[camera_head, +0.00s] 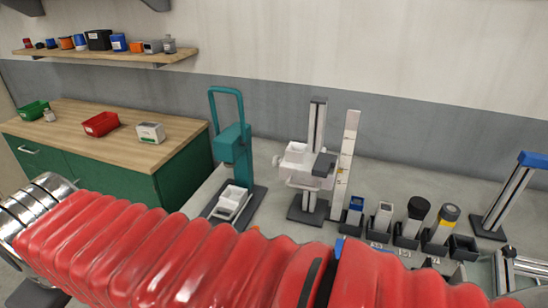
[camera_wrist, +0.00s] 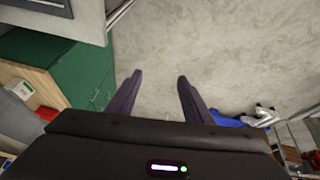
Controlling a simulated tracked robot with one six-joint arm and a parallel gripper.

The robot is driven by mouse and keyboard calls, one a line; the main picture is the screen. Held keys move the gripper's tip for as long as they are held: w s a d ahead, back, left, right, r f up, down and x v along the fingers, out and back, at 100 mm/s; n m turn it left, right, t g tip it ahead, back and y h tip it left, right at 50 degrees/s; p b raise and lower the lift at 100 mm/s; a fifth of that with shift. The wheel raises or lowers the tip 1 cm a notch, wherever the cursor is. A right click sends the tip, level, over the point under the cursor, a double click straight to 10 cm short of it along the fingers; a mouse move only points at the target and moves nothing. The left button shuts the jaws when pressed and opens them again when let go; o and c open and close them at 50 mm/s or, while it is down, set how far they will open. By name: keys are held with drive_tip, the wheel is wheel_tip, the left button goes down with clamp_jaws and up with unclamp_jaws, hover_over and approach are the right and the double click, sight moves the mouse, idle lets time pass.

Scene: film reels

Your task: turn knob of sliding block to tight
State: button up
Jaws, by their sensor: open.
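In the head view, an upright metal rail (camera_head: 318,125) stands on a dark base on the grey bench. A white block (camera_head: 297,164) sits partway up it, probably the sliding block. A dark grey part (camera_head: 323,165) sticks out at the block's right side; I cannot tell if it is the knob or how tight it is. In the wrist view, my gripper (camera_wrist: 160,76) is open, with two dark fingers apart and nothing between them. It points at bare grey floor or wall. The rail and block are not recognisable there, and the gripper is not visible in the head view.
A teal press-like stand (camera_head: 233,143) is left of the rail, and a white upright scale (camera_head: 346,155) close on its right. Several dark holders with bottles (camera_head: 443,221) stand further right, near a blue-topped post (camera_head: 533,159). My red-sleeved arm crosses the foreground.

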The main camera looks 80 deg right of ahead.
drive_tip(key=w+d+r+g+h, duration=0.15)
drive_tip(key=d+r, duration=0.25)
drive_tip(key=d, duration=0.9)
drive_tip(key=d+r+g+h, duration=0.1)
drive_tip(key=d+r+g, duration=0.25)
drive_tip(key=d, duration=0.95)
drive_tip(key=m+g+y, duration=0.1)
drive_tip(key=g+y, duration=0.1)
drive_tip(key=g, duration=0.2)
approach(276, 161)
drive_tip(key=w+d+v, duration=0.1)
drive_tip(key=v, duration=0.4)
drive_tip(key=shift+f, duration=0.25)
drive_tip(key=shift+s+f, duration=0.1)
drive_tip(key=shift+f, duration=0.05)
drive_tip(key=x, duration=1.3)
drive_tip(key=shift+s+d+f, duration=0.15)
drive_tip(key=shift+s+d, duration=0.05)
drive_tip(key=shift+s, duration=0.15)
drive_tip(key=shift+a+m, duration=0.1)
drive_tip(key=shift+m, duration=0.2)
drive_tip(key=c, duration=1.1)
